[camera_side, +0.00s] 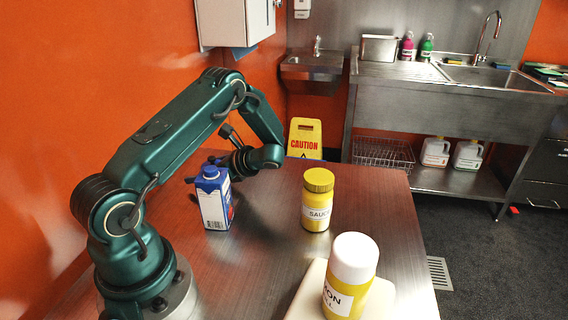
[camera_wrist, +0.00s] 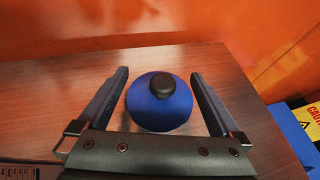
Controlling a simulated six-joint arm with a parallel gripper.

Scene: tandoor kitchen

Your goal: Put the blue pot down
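The blue pot (camera_wrist: 160,108) shows in the wrist view as a round blue shape with a black knob on top. It lies between the two fingers of my gripper (camera_wrist: 159,76), with a narrow gap on each side. The fingers are apart and do not visibly touch it. In the side view my gripper (camera_side: 217,160) is low over the far left of the table, behind the carton. The pot cannot be made out there; the carton and my gripper seem to hide it. The pot's contact with the table is hidden.
A blue-capped carton (camera_side: 214,205) stands close in front of my gripper. A yellow sauce jar (camera_side: 317,205) and a white-capped yellow bottle (camera_side: 349,285) on a pale board (camera_side: 305,298) stand to the right. An orange wall (camera_side: 90,70) and a caution sign (camera_side: 305,138) are beyond.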

